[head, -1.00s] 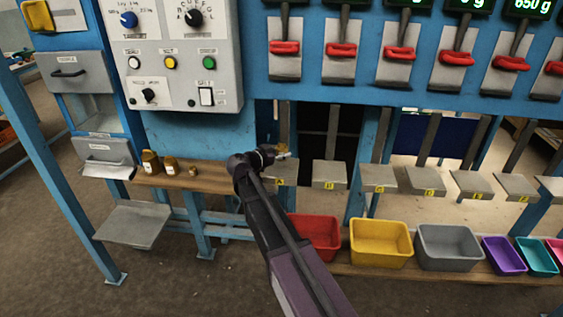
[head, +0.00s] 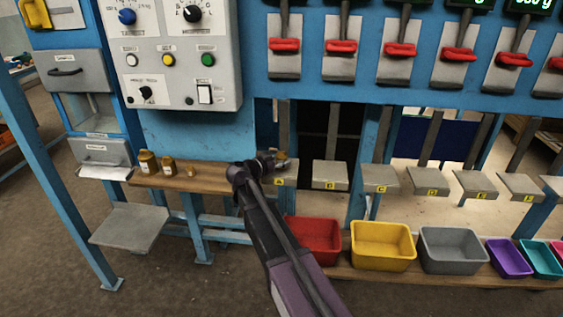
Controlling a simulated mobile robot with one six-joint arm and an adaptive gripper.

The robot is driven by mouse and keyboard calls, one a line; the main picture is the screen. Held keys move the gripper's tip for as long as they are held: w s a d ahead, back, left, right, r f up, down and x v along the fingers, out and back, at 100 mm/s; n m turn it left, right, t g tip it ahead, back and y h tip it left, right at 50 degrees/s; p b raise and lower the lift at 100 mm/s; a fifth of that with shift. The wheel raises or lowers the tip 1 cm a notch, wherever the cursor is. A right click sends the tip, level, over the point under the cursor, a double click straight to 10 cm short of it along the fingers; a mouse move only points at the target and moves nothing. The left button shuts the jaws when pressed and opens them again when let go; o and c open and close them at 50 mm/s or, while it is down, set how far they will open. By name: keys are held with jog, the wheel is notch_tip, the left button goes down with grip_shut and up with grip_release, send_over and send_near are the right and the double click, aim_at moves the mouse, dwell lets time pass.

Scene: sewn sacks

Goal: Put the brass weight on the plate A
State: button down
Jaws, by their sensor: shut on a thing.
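Plate A (head: 289,180) is a small grey plate with a yellow tag, leftmost in the row of hanging plates. My gripper (head: 281,160) is at plate A, just above its back part. It is shut on a small brass weight (head: 282,154), which shows only partly behind the fingers. I cannot tell whether the weight touches the plate. Other brass weights stand on the wooden shelf to the left: a large one (head: 149,163), a middle one (head: 169,166) and a small one (head: 191,171).
Plate B (head: 330,183) and plate C (head: 381,188) hang to the right. A red bin (head: 318,262), a yellow bin (head: 384,262) and a grey bin (head: 452,268) stand below. A grey control panel (head: 170,80) and red levers (head: 341,47) are above.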

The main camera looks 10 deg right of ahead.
jog(key=shift+c, duration=0.7)
grip_release()
jog(key=shift+f, duration=0.1)
jog(key=shift+s+a+r, duration=0.1)
jog(key=shift+a+r, duration=0.05)
jog(key=shift+r, duration=0.05)
jog(key=p+v, duration=0.2)
jog(key=v, duration=0.9)
jog(key=shift+s+a+p, duration=0.2)
jog(key=shift+a+p, duration=0.1)
